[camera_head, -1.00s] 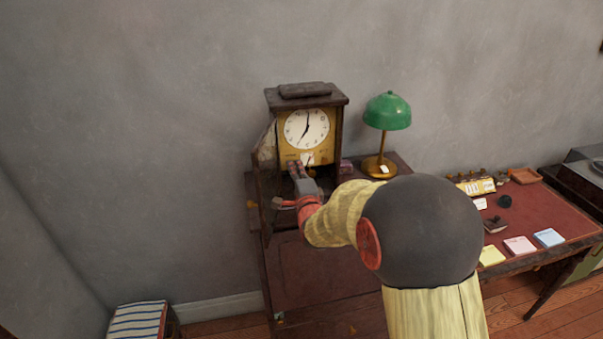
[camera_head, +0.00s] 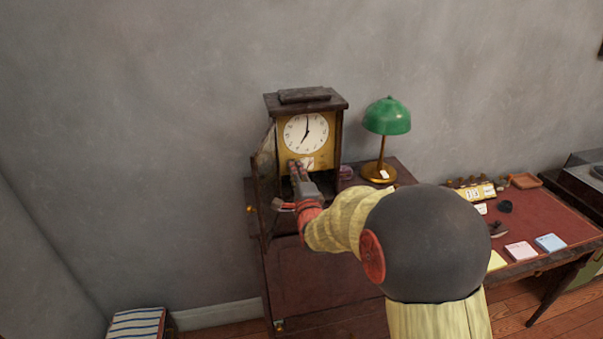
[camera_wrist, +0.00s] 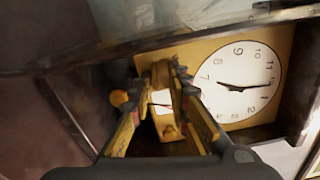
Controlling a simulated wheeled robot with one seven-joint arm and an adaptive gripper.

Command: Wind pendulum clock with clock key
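The pendulum clock (camera_head: 306,132) is a dark wooden case with a yellow front and a white dial. Its dial also shows in the wrist view (camera_wrist: 238,84), turned on its side. My gripper (camera_head: 296,163) is at the lower left of the yellow front, below the dial. In the wrist view my gripper (camera_wrist: 160,80) has its two fingers apart, with a small white tag (camera_wrist: 160,97) and a brass-coloured piece (camera_wrist: 168,130) seen between them. I cannot tell whether that piece is the clock key or whether the fingers touch it. A round brass part (camera_wrist: 122,98) shows left of the fingers.
The clock's glazed door (camera_head: 264,170) stands open at its left. A green lamp (camera_head: 386,116) stands right of the clock on the dark cabinet (camera_head: 310,270). A red-topped desk (camera_head: 545,215) with small items is at the right. A striped stool (camera_head: 137,323) is at lower left.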

